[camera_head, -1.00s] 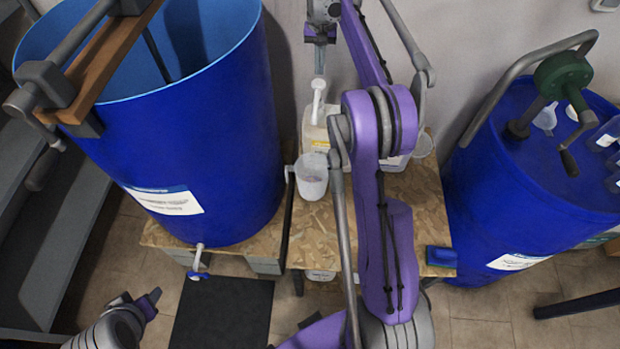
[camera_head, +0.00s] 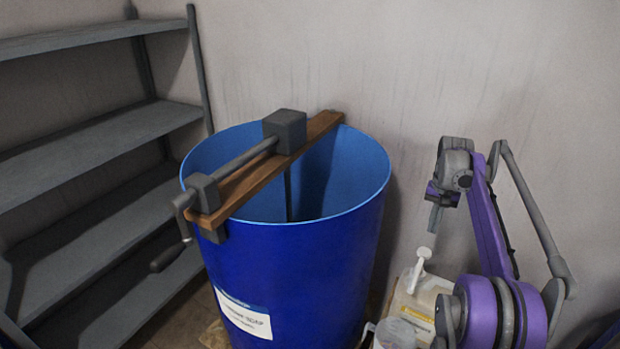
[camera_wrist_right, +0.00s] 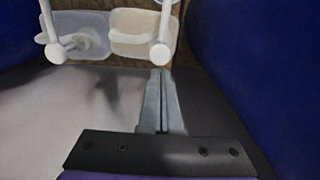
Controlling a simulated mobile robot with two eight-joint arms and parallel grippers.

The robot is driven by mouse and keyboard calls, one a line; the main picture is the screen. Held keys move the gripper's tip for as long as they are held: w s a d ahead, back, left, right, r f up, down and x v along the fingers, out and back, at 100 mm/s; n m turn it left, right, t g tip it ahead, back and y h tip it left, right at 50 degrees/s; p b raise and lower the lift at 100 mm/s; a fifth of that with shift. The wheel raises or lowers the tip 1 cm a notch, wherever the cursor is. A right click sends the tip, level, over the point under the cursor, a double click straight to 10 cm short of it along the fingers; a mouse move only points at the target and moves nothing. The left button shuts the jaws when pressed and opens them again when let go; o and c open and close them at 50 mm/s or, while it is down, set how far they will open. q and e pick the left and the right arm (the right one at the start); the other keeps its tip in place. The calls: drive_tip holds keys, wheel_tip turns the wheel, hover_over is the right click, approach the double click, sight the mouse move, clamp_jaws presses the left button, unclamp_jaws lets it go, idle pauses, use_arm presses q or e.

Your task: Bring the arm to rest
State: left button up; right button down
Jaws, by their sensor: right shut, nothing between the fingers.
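My right arm comes up from the lower right of the head view, purple and grey. Its gripper (camera_head: 436,215) hangs fingers down in front of the wall, above the jug with the white pump. In the right wrist view the two grey fingers (camera_wrist_right: 162,105) lie together, shut and empty. Two pump-topped jugs show past the fingertips there: a greyish one (camera_wrist_right: 85,32) and a cream one (camera_wrist_right: 130,32). The gripper looks apart from both. My left gripper is not in view now.
A large open blue drum (camera_head: 290,270) with a wooden bar (camera_head: 265,172) and crank across its rim stands left of my arm. Grey shelves (camera_head: 90,130) stand at the far left.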

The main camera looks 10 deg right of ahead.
drive_tip(key=s+a+r+n+t, duration=0.1)
drive_tip(key=s+a+n, duration=0.1)
drive_tip(key=s+a, duration=0.5)
drive_tip(key=s+a+r+n+t, duration=0.2)
drive_tip(key=s+a, duration=0.1)
drive_tip(key=a, duration=0.7)
drive_tip(key=s+a+f+n+t, duration=0.1)
drive_tip(key=s+a+f+n, duration=0.1)
drive_tip(key=s+a+f, duration=0.3)
drive_tip(key=s+a+f+n+t, duration=0.2)
drive_tip(key=s+a+f, duration=0.4)
drive_tip(key=s, duration=0.5)
drive_tip(key=shift+s+a+f, duration=0.25)
drive_tip(key=shift+a, duration=0.1)
